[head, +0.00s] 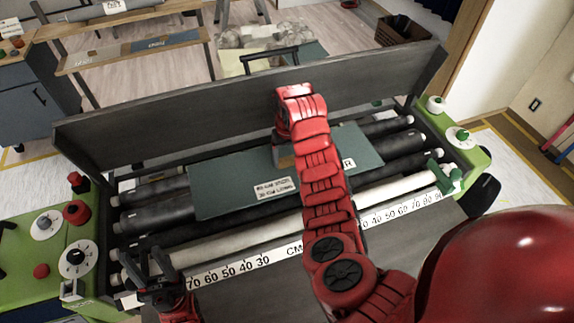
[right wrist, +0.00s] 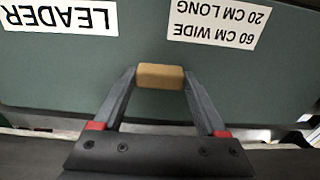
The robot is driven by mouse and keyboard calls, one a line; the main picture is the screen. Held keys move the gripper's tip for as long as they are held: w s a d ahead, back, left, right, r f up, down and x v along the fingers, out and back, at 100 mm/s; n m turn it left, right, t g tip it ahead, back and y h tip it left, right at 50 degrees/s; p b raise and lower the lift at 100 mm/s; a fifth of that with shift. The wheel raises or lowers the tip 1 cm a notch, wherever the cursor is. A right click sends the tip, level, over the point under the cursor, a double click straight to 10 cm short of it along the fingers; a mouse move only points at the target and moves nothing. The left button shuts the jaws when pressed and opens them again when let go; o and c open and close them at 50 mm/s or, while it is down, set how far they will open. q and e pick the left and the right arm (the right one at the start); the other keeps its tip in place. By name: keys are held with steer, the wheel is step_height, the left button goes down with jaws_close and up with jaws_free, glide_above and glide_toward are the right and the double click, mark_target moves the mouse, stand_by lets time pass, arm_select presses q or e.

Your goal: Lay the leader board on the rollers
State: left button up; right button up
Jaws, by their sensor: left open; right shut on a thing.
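The leader board (head: 231,187) is a flat dark green panel with white labels, lying over the black rollers (head: 150,215) in the head view. In the right wrist view, the board (right wrist: 130,60) fills most of the picture, its labels upside down. My right gripper (right wrist: 160,77) is shut on a small tan block (right wrist: 161,76), seemingly the board's handle. In the head view my red right arm hides the middle of the board and the grip. My left gripper (head: 155,266) is open and empty near the white roller's left end. I cannot tell whether the board fully rests on the rollers.
A dark upright panel (head: 240,110) stands behind the rollers. Green end housings with knobs flank them at left (head: 55,250) and right (head: 452,140). A white centimetre scale (head: 235,268) runs along the front. A trestle table (head: 135,50) stands at the back left.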

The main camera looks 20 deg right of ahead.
mark_target(287, 157)
steer(key=shift+w+d, duration=0.15)
steer(key=shift+w, duration=0.4)
step_height(287, 157, down, 3)
steer(key=shift+s+f+p, duration=0.1)
steer(key=shift+p, duration=0.95)
steer(key=shift+f, duration=0.3)
steer(key=o, duration=1.6)
steer(key=shift+c, duration=0.2)
steer(key=shift+r, duration=0.15)
steer(key=shift+r+b, duration=0.4)
steer(key=shift+r, duration=0.15)
steer(key=r, duration=1)
steer(key=shift+s+r+p, duration=0.2)
steer(key=shift+r+p, duration=0.05)
steer(key=shift+p, duration=0.15)
steer(key=shift+r, duration=0.2)
